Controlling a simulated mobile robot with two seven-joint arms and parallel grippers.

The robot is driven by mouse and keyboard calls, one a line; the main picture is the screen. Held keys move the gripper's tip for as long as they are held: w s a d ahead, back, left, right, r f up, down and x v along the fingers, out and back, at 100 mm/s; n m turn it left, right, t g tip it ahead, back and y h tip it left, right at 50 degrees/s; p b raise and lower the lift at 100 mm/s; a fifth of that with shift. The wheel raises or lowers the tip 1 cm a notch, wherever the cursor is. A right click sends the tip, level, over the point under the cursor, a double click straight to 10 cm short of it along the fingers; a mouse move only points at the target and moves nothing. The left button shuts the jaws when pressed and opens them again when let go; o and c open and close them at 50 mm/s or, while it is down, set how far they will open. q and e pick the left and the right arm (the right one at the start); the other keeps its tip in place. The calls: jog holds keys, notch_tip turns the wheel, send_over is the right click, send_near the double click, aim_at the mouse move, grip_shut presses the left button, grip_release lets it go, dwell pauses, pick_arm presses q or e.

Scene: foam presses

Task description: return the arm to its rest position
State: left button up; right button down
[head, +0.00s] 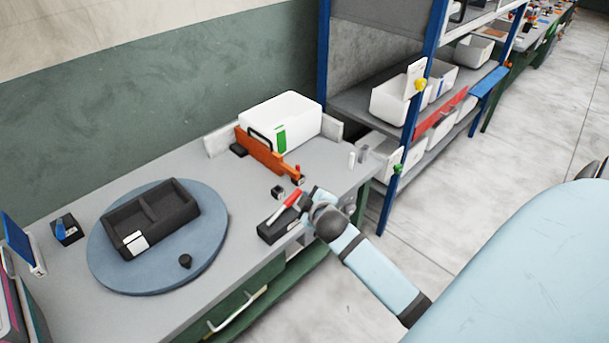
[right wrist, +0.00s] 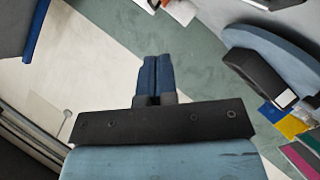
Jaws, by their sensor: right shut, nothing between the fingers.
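My right arm (head: 385,275) reaches in from the lower right in the head view. Its hand (head: 328,218) is over the front edge of the workbench, beside a black block (head: 277,228) and a red-and-white piece (head: 285,207). The fingertips cannot be made out there. In the right wrist view my right gripper (right wrist: 152,80) is shut, its two blue fingers together with nothing between them. My left gripper is not in view.
A round blue turntable (head: 105,255) bears a dark divided tray (head: 180,190). A white bin (head: 300,108) and an orange press-like piece (head: 258,152) stand at the back. A blue-post shelf (head: 410,115) stands right of the bench. Open floor (head: 490,160) lies beyond.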

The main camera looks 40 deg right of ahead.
jog(key=shift+d+f, duration=0.1)
jog(key=shift+d, duration=0.05)
dwell(0.4)
jog(key=s+a+f+m+y, duration=0.1)
jog(key=s+a+f+y, duration=0.3)
jog(key=s+a, duration=0.6)
jog(key=s+a+f+m+g+y, duration=0.1)
jog(key=s+a+f+m+y, duration=0.1)
jog(key=s+a+f, duration=0.5)
jog(key=s+a+y, duration=0.1)
jog(key=s+a, duration=0.2)
jog(key=a, duration=0.1)
jog(key=shift+f+g+y, duration=0.3)
jog(key=shift+y, duration=0.1)
jog(key=shift+s+a, duration=0.1)
